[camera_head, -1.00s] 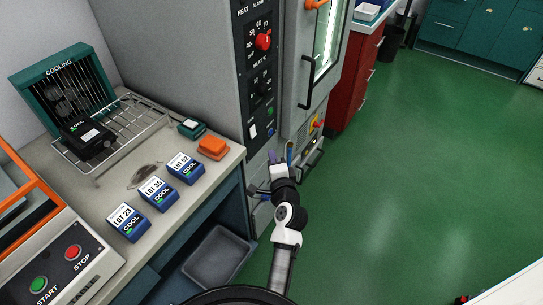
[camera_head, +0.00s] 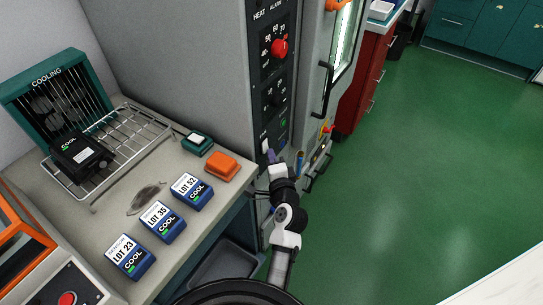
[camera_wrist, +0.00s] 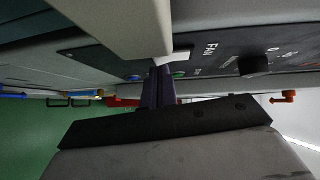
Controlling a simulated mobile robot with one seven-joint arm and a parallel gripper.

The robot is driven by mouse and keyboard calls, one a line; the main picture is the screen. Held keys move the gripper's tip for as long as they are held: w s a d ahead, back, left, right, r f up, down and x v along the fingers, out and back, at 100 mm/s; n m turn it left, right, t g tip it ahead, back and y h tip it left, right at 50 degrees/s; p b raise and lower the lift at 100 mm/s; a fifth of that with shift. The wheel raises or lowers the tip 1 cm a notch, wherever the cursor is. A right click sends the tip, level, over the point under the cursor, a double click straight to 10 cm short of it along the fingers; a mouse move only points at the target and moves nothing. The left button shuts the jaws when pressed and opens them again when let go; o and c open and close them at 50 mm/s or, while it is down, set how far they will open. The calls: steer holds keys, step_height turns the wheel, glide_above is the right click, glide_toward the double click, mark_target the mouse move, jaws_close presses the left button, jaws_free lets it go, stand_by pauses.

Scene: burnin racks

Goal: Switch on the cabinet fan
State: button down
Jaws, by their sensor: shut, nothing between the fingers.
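The cabinet fan switch is a white rocker (camera_head: 265,146) low on the black control panel (camera_head: 272,85) in the head view. My gripper (camera_head: 272,157) is shut and empty, its purple fingers just below and right of the rocker. In the wrist view the closed fingers (camera_wrist: 158,88) point at the panel, beside the FAN lettering (camera_wrist: 210,48).
A red knob (camera_head: 279,48) and a black knob (camera_head: 275,101) sit higher on the panel. The cabinet door handle (camera_head: 322,90) sticks out to the right. The bench at left holds blue lot boxes, an orange block (camera_head: 222,166) and a cooling rack (camera_head: 110,150). Green floor at right is clear.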

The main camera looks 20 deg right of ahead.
stand_by(0.4)
steer(key=shift+w+a+b, duration=0.2)
steer(key=shift+b, duration=0.3)
steer(key=shift+f, duration=0.1)
